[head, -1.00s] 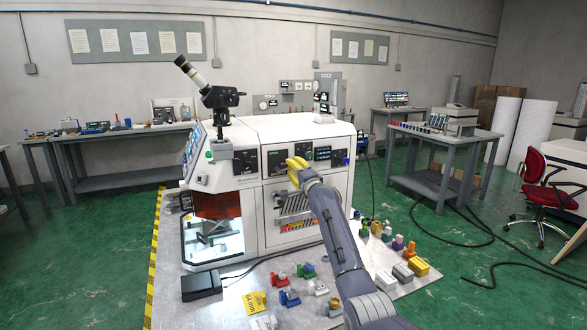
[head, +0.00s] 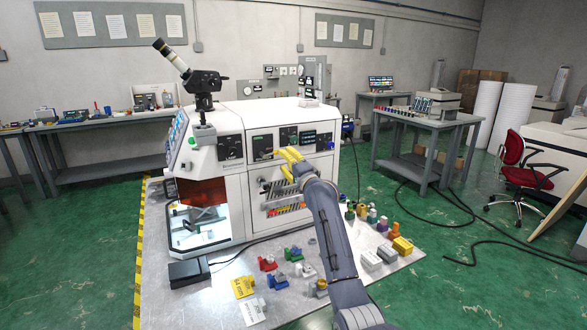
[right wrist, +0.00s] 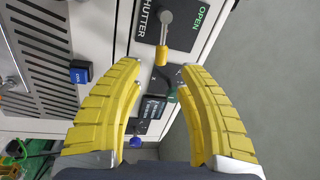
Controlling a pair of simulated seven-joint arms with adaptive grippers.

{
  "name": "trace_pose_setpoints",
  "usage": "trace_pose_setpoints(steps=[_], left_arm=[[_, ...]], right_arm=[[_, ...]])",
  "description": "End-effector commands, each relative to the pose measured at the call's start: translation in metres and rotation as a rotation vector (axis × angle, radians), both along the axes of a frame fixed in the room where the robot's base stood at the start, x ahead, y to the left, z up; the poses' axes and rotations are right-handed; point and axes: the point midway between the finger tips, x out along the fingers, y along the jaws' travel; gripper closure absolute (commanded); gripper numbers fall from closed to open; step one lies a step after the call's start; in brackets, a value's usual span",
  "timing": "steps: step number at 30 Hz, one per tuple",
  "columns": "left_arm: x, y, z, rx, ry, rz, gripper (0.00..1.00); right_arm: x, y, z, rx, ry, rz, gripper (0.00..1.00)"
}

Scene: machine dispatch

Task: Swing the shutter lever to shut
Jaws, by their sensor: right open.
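The shutter lever shows in the right wrist view, with a silver stem and a yellow grip (right wrist: 161,55). It sits on a black panel (right wrist: 150,30) lettered "SHUTTER", with a green "OPEN" mark (right wrist: 201,17) to the right of the pivot. In that view the lever points down from its pivot. My right gripper (right wrist: 161,68) is open, its yellow fingers on either side of the grip's lower end, with no contact visible. In the head view the right gripper (head: 288,156) is at the front of the white machine (head: 205,173) and I cannot make out the lever. My left gripper is out of view.
A blue button (right wrist: 80,72) and a vented panel (right wrist: 38,45) lie left of the fingers in the wrist view. Several coloured blocks and a black box (head: 188,272) lie on the metal plate (head: 190,308) before the machine.

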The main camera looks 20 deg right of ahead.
Motion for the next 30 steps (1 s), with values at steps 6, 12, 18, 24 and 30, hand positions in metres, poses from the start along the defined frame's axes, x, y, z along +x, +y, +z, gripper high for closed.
trace_pose_setpoints(steps=[6,12,18,24,30], left_arm=[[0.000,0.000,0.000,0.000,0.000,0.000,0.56],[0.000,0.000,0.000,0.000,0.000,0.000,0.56],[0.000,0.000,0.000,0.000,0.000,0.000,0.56],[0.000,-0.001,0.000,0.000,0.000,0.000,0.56],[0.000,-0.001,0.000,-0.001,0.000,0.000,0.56]], right_arm=[[-0.029,-0.003,-0.005,0.000,0.000,-0.001,0.62],[-0.046,-0.005,-0.008,0.000,0.000,0.000,0.62],[-0.054,-0.005,-0.009,0.000,0.000,0.000,0.62],[-0.055,-0.006,-0.009,0.001,0.000,0.000,0.62],[-0.054,-0.006,-0.009,0.001,0.000,0.000,0.62]])
